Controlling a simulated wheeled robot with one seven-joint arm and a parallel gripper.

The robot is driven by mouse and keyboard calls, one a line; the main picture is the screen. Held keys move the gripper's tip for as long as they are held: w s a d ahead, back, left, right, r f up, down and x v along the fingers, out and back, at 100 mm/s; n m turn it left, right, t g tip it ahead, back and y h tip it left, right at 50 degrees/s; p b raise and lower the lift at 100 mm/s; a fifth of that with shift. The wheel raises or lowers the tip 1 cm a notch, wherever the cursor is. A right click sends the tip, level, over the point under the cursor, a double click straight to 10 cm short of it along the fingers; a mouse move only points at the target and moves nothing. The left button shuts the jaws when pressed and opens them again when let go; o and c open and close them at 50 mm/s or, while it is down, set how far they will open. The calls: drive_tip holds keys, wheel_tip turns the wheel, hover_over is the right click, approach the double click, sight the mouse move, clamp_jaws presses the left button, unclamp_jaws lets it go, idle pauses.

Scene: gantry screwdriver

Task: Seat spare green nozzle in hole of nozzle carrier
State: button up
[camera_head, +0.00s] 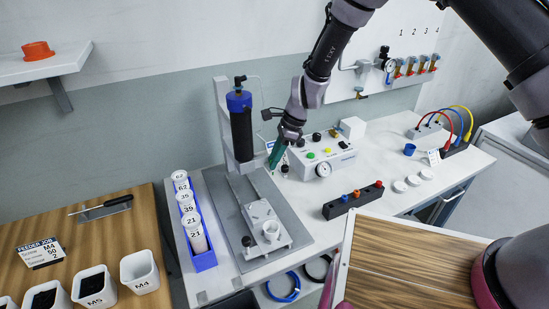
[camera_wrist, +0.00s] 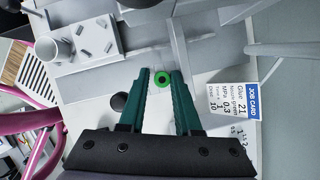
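The spare green nozzle (camera_wrist: 162,79) shows in the wrist view as a bright green ring with a dark centre. It lies between the fingertips of my gripper (camera_wrist: 161,74), whose two teal fingers stand apart. In the head view my gripper (camera_head: 274,160) points down behind the gantry plate; the nozzle is not distinct there. The nozzle carrier seems to be the dark block (camera_head: 336,210) at right, bearing orange, blue and red nozzles.
The gantry plate (camera_head: 221,196) carries a screwdriver column and a fixture (camera_head: 263,248). A control box (camera_head: 342,154) with a gauge stands beside my gripper. A blue bottle rack (camera_head: 205,261) stands at left. A job card (camera_wrist: 233,98) is right of my fingers in the wrist view.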

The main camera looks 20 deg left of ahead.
drive_tip(key=shift+w+a+r, duration=0.1)
drive_tip(key=shift+w+r, duration=0.1)
drive_tip(key=shift+w, duration=0.1)
drive_tip(key=shift+w+r, duration=0.1)
drive_tip(key=shift+r, duration=0.1)
drive_tip(key=v, duration=1)
drive_tip(key=shift+s+d, duration=0.25)
drive_tip(key=shift+s, duration=0.1)
drive_tip(key=w+d+r+n+t, duration=0.2)
drive_tip(key=d+r, duration=0.9)
drive_tip(key=r, duration=0.1)
drive_tip(key=w+d+r+n+t, duration=0.2)
drive_tip(key=w+d+r, duration=0.1)
drive_tip(key=d+r, duration=0.8)
drive_tip(key=s+d+r+n+t, duration=0.1)
drive_tip(key=s+d+r, duration=0.2)
drive_tip(key=s+d, duration=0.2)
drive_tip(key=s+d+r+n+t+h, duration=0.1)
drive_tip(key=s+d+r, duration=0.3)
drive_tip(key=d, duration=0.6)
drive_tip(key=s+d+r+n+t+h, duration=0.1)
drive_tip(key=s+d+r+n+t, duration=0.1)
drive_tip(key=s+d, duration=0.4)
drive_tip(key=shift+s+d+r+t, duration=0.25)
drive_tip(key=shift+d+r+t, duration=0.45)
drive_tip(key=shift+r, duration=0.1)
